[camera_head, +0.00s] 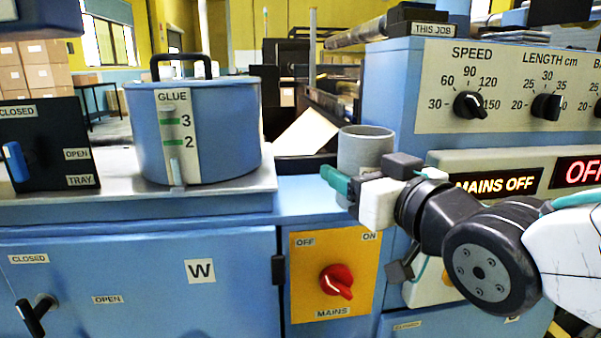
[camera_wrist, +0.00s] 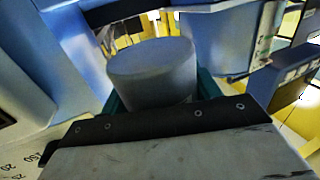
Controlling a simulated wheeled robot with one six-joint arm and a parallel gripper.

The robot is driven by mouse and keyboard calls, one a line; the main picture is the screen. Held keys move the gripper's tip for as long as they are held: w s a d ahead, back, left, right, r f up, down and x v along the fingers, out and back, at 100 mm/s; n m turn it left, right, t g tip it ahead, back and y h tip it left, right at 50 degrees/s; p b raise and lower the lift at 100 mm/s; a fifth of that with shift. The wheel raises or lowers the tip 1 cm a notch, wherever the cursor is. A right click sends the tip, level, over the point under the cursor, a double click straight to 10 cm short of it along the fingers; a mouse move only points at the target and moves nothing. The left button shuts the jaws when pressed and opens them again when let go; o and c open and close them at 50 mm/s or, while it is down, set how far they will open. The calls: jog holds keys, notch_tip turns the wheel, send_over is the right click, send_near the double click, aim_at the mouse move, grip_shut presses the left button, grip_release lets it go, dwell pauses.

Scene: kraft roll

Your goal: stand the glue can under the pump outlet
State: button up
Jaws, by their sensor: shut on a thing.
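A plain grey cylindrical can (camera_head: 366,150), which I take for the glue can, stands upright at my gripper (camera_head: 343,184), in front of the machine. The gripper's teal fingers are shut on it. In the wrist view the can (camera_wrist: 152,74) sits between the two fingers, its lower part hidden by the gripper body. A blue lidded tank labelled GLUE (camera_head: 225,135), with a black handle and a level strip marked 3 and 2, stands to the left, apart from the can. I cannot make out a pump outlet for certain in either view.
The tank stands on a metal top (camera_head: 258,183) above a blue cabinet (camera_head: 140,285). A red MAINS knob (camera_head: 337,281) is below the gripper. A panel with SPEED and LENGTH dials (camera_head: 510,88) and a lit MAINS OFF display (camera_head: 497,184) is at right. A black TRAY switch box (camera_head: 50,145) is at far left.

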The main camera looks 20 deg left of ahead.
jog(key=x, duration=0.8)
jog(key=w+d+f+x, duration=0.1)
jog(key=x, duration=0.3)
jog(key=shift+w+a+f, duration=0.1)
jog(key=shift+w+a, duration=0.2)
jog(key=shift+w+a+f, duration=0.1)
jog(key=shift+f, duration=0.8)
jog(key=shift+w+a+f, duration=0.1)
jog(key=shift+f, duration=0.8)
jog(key=shift+f, duration=0.15)
jog(key=o, duration=0.9)
jog(key=shift+o, duration=0.5)
